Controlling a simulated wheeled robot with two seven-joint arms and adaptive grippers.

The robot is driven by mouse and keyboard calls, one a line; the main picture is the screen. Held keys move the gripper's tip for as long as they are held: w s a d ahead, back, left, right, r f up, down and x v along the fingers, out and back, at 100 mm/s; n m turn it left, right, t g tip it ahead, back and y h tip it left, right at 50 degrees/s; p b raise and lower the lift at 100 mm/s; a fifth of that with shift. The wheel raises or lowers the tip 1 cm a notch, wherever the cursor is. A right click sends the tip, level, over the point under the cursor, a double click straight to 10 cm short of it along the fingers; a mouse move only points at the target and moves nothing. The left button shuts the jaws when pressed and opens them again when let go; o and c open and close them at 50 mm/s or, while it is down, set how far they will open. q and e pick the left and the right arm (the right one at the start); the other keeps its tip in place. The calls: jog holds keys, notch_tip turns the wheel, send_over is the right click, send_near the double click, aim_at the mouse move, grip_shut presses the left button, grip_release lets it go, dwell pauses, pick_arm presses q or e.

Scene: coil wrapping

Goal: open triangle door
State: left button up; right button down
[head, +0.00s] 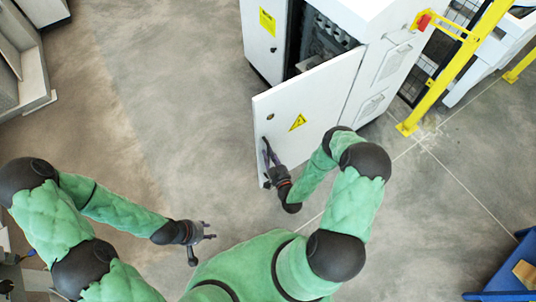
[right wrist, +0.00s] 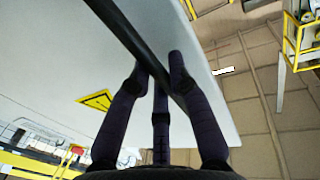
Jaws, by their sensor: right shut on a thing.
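The white cabinet door with the yellow warning triangle (head: 305,112) stands swung open, hinged on its right side. The triangle also shows in the right wrist view (right wrist: 97,100). My right gripper (head: 270,158) is at the door's free edge. In the right wrist view its dark fingers (right wrist: 160,72) are closed around the black bar handle (right wrist: 122,32) on the door face. The handle is mostly hidden by the fingers in the head view. My left gripper (head: 208,232) is open and empty above the floor, to the left of and lower than the door.
The cabinet's dark interior (head: 325,42) shows behind the door. Another white door (head: 266,40) with a yellow label is at its left. A yellow frame (head: 452,70) stands to the right, and a blue container (head: 512,270) is at lower right. The floor left of the door is clear.

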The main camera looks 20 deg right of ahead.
dwell(0.3)
jog(key=c, duration=1.1)
grip_release()
jog(key=shift+s, duration=0.15)
jog(key=s, duration=1.1)
jog(key=shift+s+a, duration=0.35)
jog(key=shift+s, duration=0.05)
jog(key=shift+w, duration=0.1)
